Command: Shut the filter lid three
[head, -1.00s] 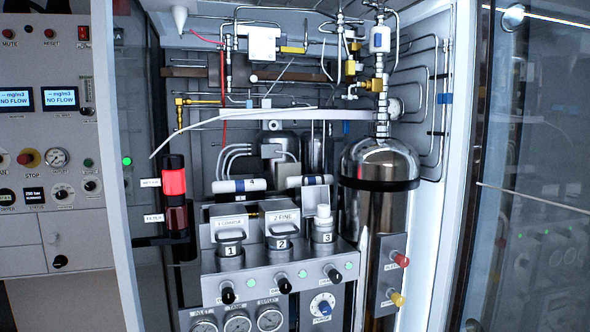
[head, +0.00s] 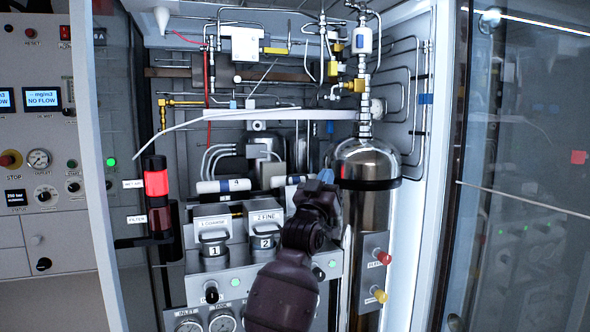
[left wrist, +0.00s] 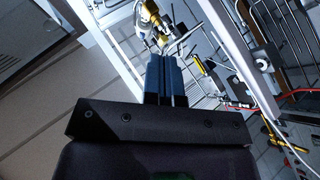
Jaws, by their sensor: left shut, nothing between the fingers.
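My left gripper (head: 326,176) is in front of the right part of the filter row, its fingertips beside the steel cylinder. In the left wrist view its blue fingers (left wrist: 165,76) are together with nothing between them. My left arm and gripper cover filter three and its lid in the head view, so I cannot tell how that lid stands now or whether the gripper touches it. Filter one (head: 214,250) and filter two (head: 264,243) show to the left, with labelled plates above them. My right gripper is not in view.
The steel cylinder (head: 365,215) stands just right of my gripper. A white pipe (head: 270,115) and thin tubing cross above. Red (head: 383,257) and yellow (head: 379,295) knobs stick out at the lower right. A red lamp (head: 156,183) stands at left. The cabinet frame bounds both sides.

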